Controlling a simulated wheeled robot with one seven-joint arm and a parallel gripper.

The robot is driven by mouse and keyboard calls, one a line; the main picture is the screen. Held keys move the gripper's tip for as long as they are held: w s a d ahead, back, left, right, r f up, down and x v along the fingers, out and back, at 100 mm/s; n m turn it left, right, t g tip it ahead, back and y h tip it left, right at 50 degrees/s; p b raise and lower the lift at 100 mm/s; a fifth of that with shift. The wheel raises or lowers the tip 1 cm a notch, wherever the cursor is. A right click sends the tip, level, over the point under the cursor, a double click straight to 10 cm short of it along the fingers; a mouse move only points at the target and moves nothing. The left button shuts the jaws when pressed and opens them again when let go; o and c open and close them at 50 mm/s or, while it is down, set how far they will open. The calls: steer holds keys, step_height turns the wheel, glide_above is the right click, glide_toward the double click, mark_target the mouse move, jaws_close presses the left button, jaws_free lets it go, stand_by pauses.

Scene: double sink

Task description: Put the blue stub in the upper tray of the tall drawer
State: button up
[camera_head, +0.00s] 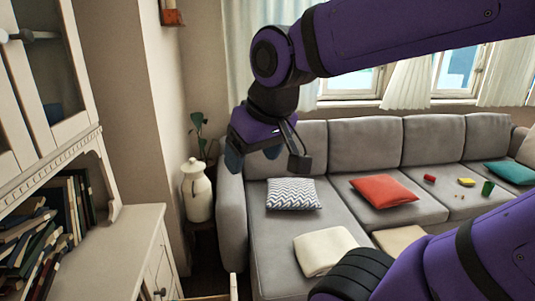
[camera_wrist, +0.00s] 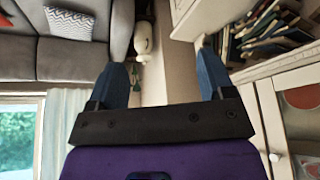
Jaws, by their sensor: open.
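My gripper (camera_head: 253,157) hangs in the air in front of the sofa's left end in the head view. Its two blue fingers are spread wide in the wrist view (camera_wrist: 163,70), and nothing is between them. I cannot make out a blue stub for certain in either view. A small dark blue thing (camera_head: 54,114) shows behind the glass of the white cabinet (camera_head: 75,128), but I cannot tell what it is. No tall drawer with an upper tray can be clearly identified.
The grey sofa (camera_head: 285,240) holds several cushions. A red piece (camera_head: 429,178), a yellow piece (camera_head: 466,182) and a green cup-like thing (camera_head: 487,188) lie on its right seats. Books (camera_head: 40,235) fill the cabinet's shelf. A white jar (camera_head: 196,190) stands by the wall.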

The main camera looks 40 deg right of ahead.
steer(key=shift+s+r, duration=0.3)
steer(key=shift+s, duration=0.65)
steer(key=shift+s+r, duration=0.25)
steer(key=shift+s, duration=0.65)
